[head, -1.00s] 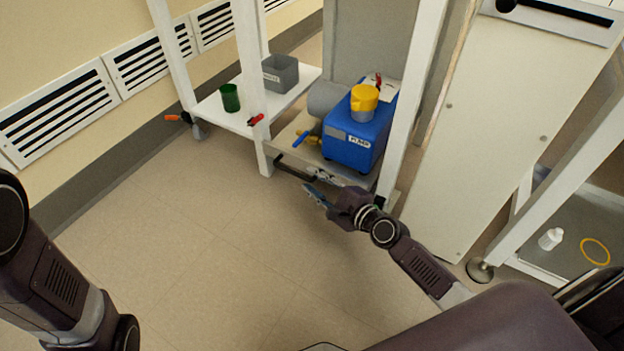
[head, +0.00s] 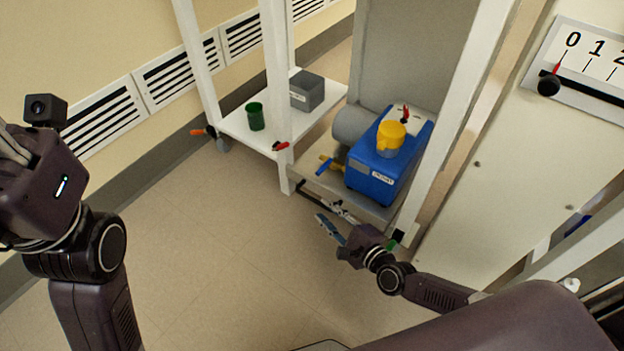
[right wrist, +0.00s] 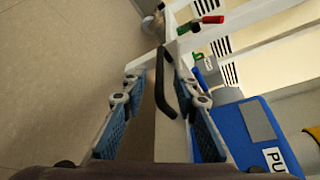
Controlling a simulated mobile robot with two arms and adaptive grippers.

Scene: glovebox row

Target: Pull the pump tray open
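The pump tray (head: 313,181) is a pale low shelf under the bench frame, carrying a blue pump (head: 375,175) with a yellow-topped cup. A black bar handle (head: 312,192) runs along its front edge. My right gripper (head: 338,222) is at the tray's front, by the handle. In the right wrist view its two blue-padded fingers (right wrist: 160,122) are apart, and the handle (right wrist: 160,82) shows in the gap between them, with no clear contact. My left gripper (head: 8,150) is cut off at the left edge, far from the tray; its fingers are not clear.
A white shelf (head: 240,128) left of the tray holds a green cup (head: 256,117) and a grey bin (head: 307,91). White frame legs (head: 278,90) stand beside the tray. A large pale panel (head: 500,150) is at right. The floor (head: 220,240) before the tray is clear.

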